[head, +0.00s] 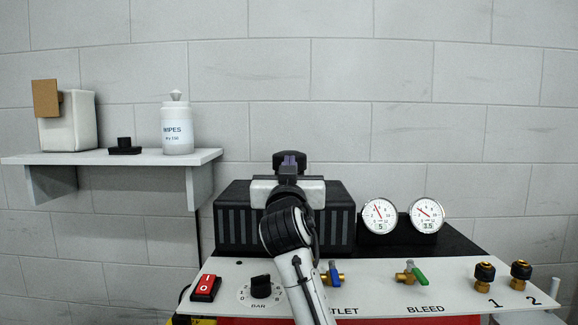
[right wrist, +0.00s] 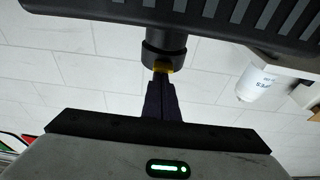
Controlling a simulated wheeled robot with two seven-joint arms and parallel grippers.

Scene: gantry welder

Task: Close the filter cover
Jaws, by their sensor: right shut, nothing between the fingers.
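A black ribbed box (head: 235,217) stands at the back of the panel. A round black cap (head: 281,156) shows above it; in the right wrist view a black cylinder with a yellow patch (right wrist: 162,69) stands out from the ribbed box (right wrist: 110,13). I cannot tell for sure which part is the filter cover. My right gripper (head: 290,160) is in front of the cap, its fingers shut and empty. In the right wrist view the closed fingertips (right wrist: 161,80) are right at the cylinder's end; whether they touch is unclear. My arm hides the middle of the box. My left gripper is out of view.
Two round gauges (head: 380,216) stand right of the box. The white panel (head: 450,295) carries a red switch (head: 206,288), a black dial (head: 261,287), blue and green valves (head: 413,273) and brass fittings. A shelf (head: 70,158) with a wipes bottle (head: 177,128) hangs at left.

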